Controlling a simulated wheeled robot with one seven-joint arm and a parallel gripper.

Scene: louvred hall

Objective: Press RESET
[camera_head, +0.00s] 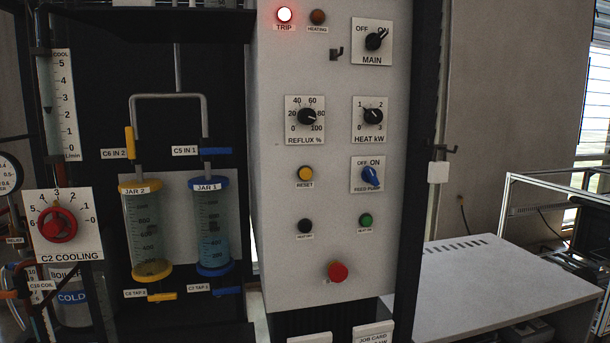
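The RESET button (305,174) is a round yellow push button with a dark rim, on the pale upright control panel (270,230). A label reading RESET (305,185) sits just below it. The red TRIP lamp (285,14) at the panel's top left glows brightly. The HEATING lamp (317,17) beside it looks dull orange-brown. No part of my gripper shows in the head view, and nothing covers the button.
Around RESET are the REFLUX knob (307,117), the blue FEED PUMP switch (370,175), a black button (305,226), a green button (365,220) and a red knob (338,272). Jars (208,230) stand left; a pale table (490,285) is right.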

